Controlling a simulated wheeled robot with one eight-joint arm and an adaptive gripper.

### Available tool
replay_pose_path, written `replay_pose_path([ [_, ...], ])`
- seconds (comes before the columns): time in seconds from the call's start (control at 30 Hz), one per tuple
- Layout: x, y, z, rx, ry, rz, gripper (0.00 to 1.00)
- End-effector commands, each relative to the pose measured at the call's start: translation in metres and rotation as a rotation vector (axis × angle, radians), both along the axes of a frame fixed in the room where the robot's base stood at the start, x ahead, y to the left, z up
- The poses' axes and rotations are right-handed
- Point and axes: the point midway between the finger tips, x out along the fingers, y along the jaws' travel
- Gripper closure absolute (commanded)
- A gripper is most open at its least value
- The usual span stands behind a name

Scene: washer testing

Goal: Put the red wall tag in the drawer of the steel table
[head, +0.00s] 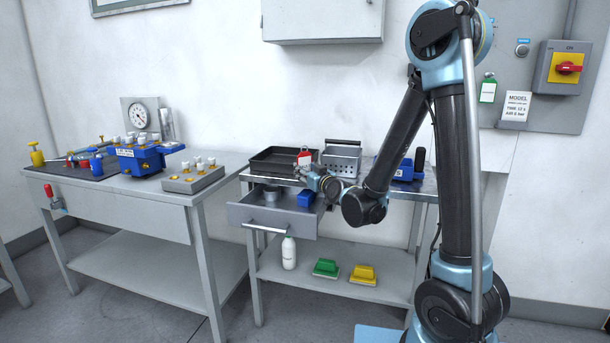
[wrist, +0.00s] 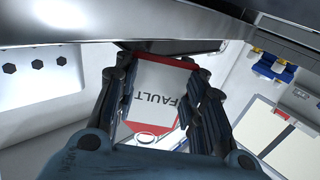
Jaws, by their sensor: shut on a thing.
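In the wrist view the tag (wrist: 158,92) is white with a red edge and the word FAULT, between the fingers of my gripper (wrist: 165,65). The drawer (head: 262,228) of the steel table (head: 425,187) is pulled open, below and to the left of my gripper. A grey round container (head: 272,193) and a blue block (head: 305,199) are in it.
A dark tray (head: 272,162) and a perforated steel basket (head: 341,160) stand on the tabletop behind my gripper. A blue device (head: 408,172) is at right. The lower shelf holds a white bottle (head: 289,253) and green and yellow brushes. A green tag (head: 488,90) hangs on the wall panel.

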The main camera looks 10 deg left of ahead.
Motion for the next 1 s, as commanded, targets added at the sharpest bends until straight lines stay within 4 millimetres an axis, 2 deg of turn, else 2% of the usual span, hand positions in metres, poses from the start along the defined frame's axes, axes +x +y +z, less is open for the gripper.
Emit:
replay_pose_path([
  [0.13,0.0,0.0,-0.008,0.002,0.001,0.0,0.97],
  [0.7,0.001,-0.001,-0.015,0.002,0.001,-0.002,0.97],
  [0.73,0.001,-0.001,-0.015,0.002,0.001,-0.002,0.62],
  [0.8,0.001,-0.001,-0.015,0.002,0.001,-0.002,0.46],
  [0.83,0.001,-0.001,-0.015,0.001,0.001,-0.002,0.42],
  [1.0,0.001,-0.002,-0.015,0.001,0.001,-0.003,0.42],
])
